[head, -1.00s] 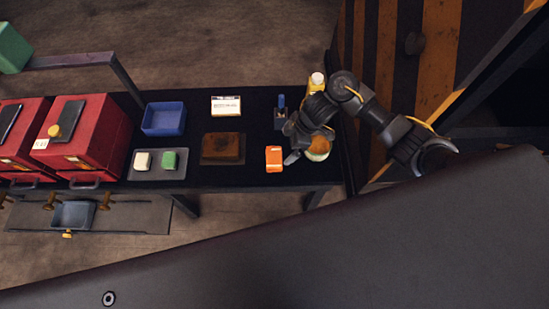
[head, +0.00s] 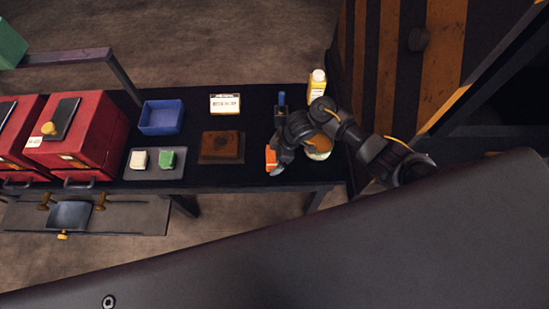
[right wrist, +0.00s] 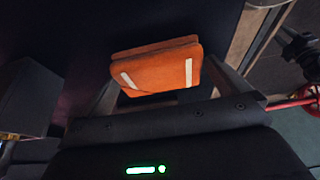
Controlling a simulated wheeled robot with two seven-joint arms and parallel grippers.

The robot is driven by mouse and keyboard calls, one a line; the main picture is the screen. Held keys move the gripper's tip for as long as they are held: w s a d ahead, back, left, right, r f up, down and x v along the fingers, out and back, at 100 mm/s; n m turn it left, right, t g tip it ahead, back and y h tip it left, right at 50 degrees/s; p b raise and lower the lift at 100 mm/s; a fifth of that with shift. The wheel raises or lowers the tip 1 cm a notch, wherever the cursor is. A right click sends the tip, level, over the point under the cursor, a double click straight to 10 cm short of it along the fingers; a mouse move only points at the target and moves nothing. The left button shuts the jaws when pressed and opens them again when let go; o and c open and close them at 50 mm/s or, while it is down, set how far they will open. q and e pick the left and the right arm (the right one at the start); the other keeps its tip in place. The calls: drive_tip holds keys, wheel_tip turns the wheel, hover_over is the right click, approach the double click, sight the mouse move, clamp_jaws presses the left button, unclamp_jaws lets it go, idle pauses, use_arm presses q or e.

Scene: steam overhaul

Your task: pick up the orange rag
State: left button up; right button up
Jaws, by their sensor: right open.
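The orange rag (head: 270,157) lies on the black table near its front edge, partly hidden by my right gripper. In the right wrist view the rag (right wrist: 155,66) looks folded, with two pale stripes, and shows between the two fingers. My right gripper (head: 277,166) is open at the rag, with its fingers (right wrist: 166,92) on either side of it. I cannot tell whether they touch it. My left gripper is not in view.
Left of the rag are a brown block (head: 221,146), a grey tray (head: 154,173) with a white and a green piece, and a blue bin (head: 162,118). A round tin (head: 319,149) and a yellow bottle (head: 317,83) stand close right. Red boxes (head: 85,140) fill the left end.

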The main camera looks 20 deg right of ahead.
sight(270, 156)
drive_tip(key=shift+f, duration=0.1)
drive_tip(key=c, duration=0.8)
drive_tip(key=shift+r, duration=0.35)
wheel_tip(270, 156, up, 2)
drive_tip(key=shift+w+r+p, duration=0.1)
drive_tip(key=shift+r+p, duration=0.15)
drive_tip(key=shift+p, duration=0.05)
drive_tip(key=s+a+r+p, duration=0.1)
drive_tip(key=r, duration=0.1)
drive_tip(key=s+a+r, duration=0.1)
drive_tip(key=r, duration=0.1)
drive_tip(key=s+a+r+p, duration=0.1)
drive_tip(key=r, duration=0.1)
drive_tip(key=shift+s+p, duration=0.35)
drive_tip(key=s+a+r+p, duration=0.1)
drive_tip(key=s+a, duration=0.1)
drive_tip(key=s+a+r, duration=0.1)
drive_tip(key=s+a, duration=0.1)
drive_tip(key=s, duration=0.1)
drive_tip(key=s+a+r+p, duration=0.1)
drive_tip(key=s+a, duration=0.1)
drive_tip(key=shift+s+r+p, duration=0.15)
drive_tip(key=shift+r+p, duration=0.2)
drive_tip(key=shift+r, duration=0.05)
